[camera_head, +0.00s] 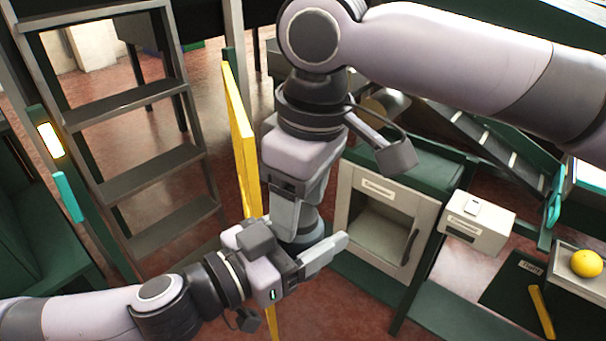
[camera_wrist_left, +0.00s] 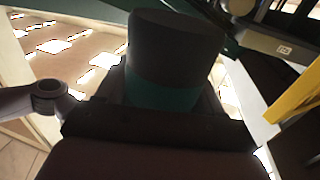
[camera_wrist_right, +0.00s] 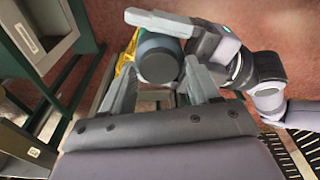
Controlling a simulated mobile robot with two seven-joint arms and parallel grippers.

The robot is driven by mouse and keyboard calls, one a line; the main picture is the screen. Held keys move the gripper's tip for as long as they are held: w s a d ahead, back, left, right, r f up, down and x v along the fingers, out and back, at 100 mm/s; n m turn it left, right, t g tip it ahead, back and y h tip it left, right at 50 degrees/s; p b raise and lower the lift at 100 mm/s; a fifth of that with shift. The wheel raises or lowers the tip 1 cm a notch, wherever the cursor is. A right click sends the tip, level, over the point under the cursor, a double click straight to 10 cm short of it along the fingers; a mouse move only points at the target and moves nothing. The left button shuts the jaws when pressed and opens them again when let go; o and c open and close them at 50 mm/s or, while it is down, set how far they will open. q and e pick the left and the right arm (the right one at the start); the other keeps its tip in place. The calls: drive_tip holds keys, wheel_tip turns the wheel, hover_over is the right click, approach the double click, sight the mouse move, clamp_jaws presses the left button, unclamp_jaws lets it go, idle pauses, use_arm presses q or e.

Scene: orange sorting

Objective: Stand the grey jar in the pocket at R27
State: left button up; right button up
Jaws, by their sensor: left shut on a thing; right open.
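The grey jar (camera_head: 303,229) is held in my left gripper (camera_head: 300,246), low in the middle of the head view. In the left wrist view the jar (camera_wrist_left: 176,58) is dark grey with a teal band near the jaws. My right gripper (camera_head: 290,211) reaches down from above, close to the jar. In the right wrist view its open fingers point at the jar (camera_wrist_right: 158,56), with one finger on each side of its near end. I cannot tell whether they touch it. I cannot make out the pocket at R27 in any view.
A yellow upright panel (camera_head: 241,140) stands just behind the grippers. A pale open-fronted cabinet (camera_head: 377,188) is to their right, with a small white box (camera_head: 478,222) beyond. A grey step ladder (camera_head: 150,174) stands left.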

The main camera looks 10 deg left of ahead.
drive_tip(key=shift+f, duration=0.15)
drive_tip(key=c, duration=0.9)
use_arm(q)
drive_tip(key=o, duration=1.3)
drive_tip(key=shift+c, duration=0.2)
use_arm(e)
drive_tip(key=shift+c, duration=0.3)
use_arm(q)
drive_tip(key=shift+r, duration=0.1)
